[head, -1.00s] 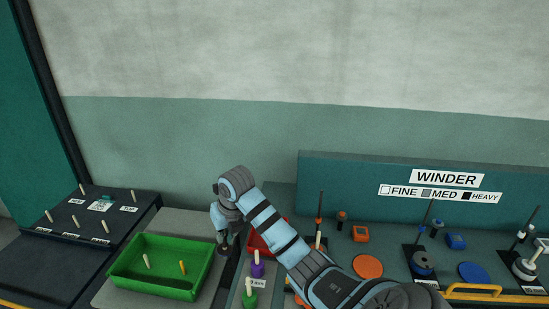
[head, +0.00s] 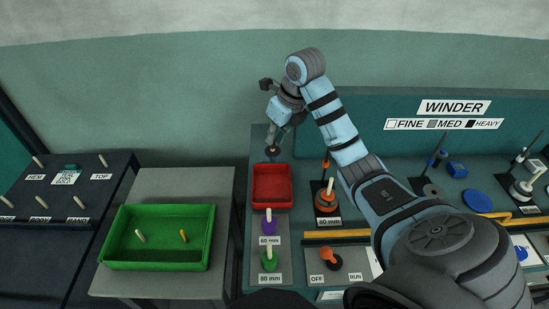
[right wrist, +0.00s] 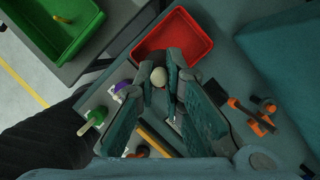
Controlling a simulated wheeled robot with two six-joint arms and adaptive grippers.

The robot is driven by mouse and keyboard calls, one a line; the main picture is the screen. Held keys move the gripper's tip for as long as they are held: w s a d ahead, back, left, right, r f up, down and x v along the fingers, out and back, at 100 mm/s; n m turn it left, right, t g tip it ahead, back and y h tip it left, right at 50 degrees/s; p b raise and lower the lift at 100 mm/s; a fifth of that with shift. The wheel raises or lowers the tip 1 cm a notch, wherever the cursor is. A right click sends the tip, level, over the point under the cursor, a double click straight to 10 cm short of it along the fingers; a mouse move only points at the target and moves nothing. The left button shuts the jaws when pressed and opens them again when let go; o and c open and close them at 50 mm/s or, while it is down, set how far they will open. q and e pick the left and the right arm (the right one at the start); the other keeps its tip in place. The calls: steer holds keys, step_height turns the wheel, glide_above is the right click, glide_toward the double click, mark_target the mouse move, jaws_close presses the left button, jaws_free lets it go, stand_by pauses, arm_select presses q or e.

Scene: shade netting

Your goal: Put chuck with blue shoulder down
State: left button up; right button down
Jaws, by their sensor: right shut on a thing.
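My right gripper (head: 273,138) is shut on a chuck, up behind the red tray (head: 271,204) in the head view. The chuck's dark round lower part (head: 272,151) shows just below the fingers. In the right wrist view its pale rounded end (right wrist: 158,76) sits between the two fingers (right wrist: 159,88); I cannot make out a blue shoulder. The red tray looks empty and lies beyond the fingers in the wrist view (right wrist: 175,43). A purple chuck (head: 268,226) and a green chuck (head: 268,262) stand upright at labelled places in front of it. My left gripper is not in view.
A green tray (head: 112,238) with two pegs stands on a grey table at left. An orange spindle (head: 326,201) stands right of the red tray. An orange switch (head: 331,258) and yellow rail are in front. My right arm hides part of the winder bench.

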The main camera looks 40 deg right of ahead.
mark_target(276, 154)
steer(key=f+b, duration=0.4)
steer(key=f, duration=0.5)
steer(key=shift+w+b, duration=0.2)
steer(key=shift+b, duration=0.15)
step_height(276, 154, down, 8)
steer(key=shift+w, duration=0.35)
steer(key=c, duration=2)
jaws_free()
steer(key=shift+d+f, duration=0.1)
steer(key=o, duration=0.3)
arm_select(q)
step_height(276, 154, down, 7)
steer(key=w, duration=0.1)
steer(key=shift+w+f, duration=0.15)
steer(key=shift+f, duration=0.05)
arm_select(e)
steer(key=shift+s, duration=0.1)
